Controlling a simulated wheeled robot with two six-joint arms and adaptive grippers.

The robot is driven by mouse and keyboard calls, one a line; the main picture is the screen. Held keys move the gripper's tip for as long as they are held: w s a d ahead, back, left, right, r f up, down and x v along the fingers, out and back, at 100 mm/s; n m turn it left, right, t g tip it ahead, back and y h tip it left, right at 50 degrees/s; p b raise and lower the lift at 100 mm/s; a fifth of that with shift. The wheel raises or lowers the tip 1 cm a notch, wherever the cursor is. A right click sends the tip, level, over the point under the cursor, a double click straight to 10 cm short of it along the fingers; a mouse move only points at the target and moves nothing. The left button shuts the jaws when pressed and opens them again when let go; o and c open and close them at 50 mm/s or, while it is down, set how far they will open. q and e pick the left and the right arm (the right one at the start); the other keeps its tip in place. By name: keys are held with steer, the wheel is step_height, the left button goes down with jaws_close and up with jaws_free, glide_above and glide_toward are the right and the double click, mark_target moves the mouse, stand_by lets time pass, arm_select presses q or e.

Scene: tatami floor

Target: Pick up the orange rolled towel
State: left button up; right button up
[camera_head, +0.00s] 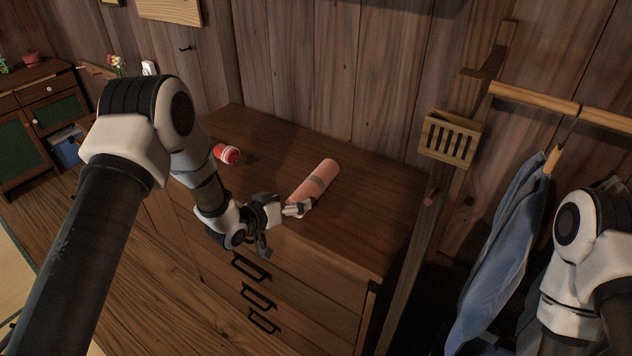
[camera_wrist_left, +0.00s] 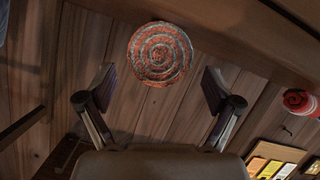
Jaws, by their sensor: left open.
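My left gripper (camera_head: 283,226) is open and empty at the dresser's front edge, by the towel's near end. In its wrist view the two fingers (camera_wrist_left: 158,88) stand apart, with nothing between them. My right arm shows at the right edge, but its gripper is out of view.
A red-and-white roll (camera_head: 228,154) lies on the dresser (camera_head: 262,128) left of the towel; its end shows in the wrist view (camera_wrist_left: 300,102). A wooden wall stands behind. A slatted box (camera_head: 452,138) and hanging blue cloth (camera_head: 500,255) are at right. The dresser top right of the towel is clear.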

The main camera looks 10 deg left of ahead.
arm_select(q)
steer(key=shift+x, duration=1.2)
steer(key=shift+s+a, duration=0.1)
steer(key=c, duration=1.3)
